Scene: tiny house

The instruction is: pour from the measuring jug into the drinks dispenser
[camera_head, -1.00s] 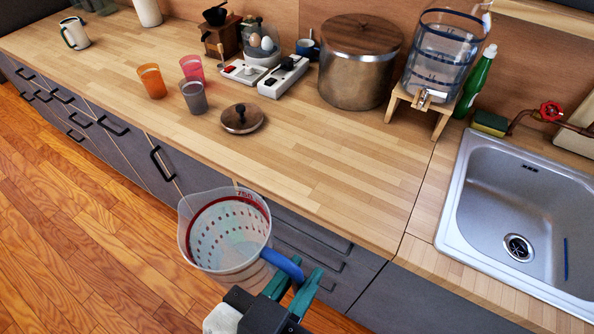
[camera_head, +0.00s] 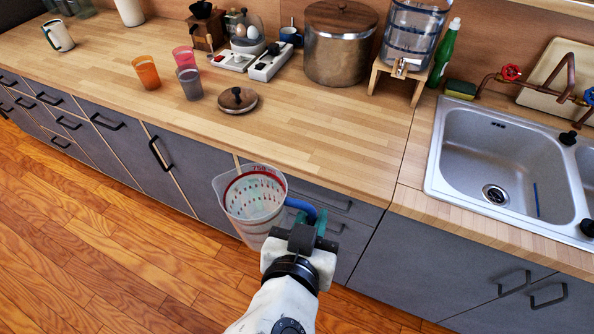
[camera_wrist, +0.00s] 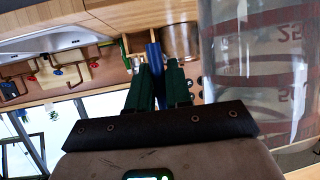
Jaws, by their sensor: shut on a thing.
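The clear measuring jug (camera_head: 252,203) with a red band and a blue handle (camera_head: 301,207) is held in front of the counter's front edge, roughly upright. My gripper (camera_head: 308,222) is shut on the blue handle. In the wrist view the green fingers (camera_wrist: 158,88) close around the blue handle, and the jug wall (camera_wrist: 262,70) fills the right side. The drinks dispenser (camera_head: 411,38), a clear vessel with blue bands and a tap, stands on a wooden stand (camera_head: 420,78) at the back of the counter, far from the jug. Its top is cut off by the frame.
A large lidded metal pot (camera_head: 338,50) stands left of the dispenser, a green bottle (camera_head: 446,52) right of it. The sink (camera_head: 495,160) is at right. A round wooden lid (camera_head: 238,99), cups (camera_head: 189,84) and power strips (camera_head: 268,66) lie left. The counter's middle front (camera_head: 330,145) is clear.

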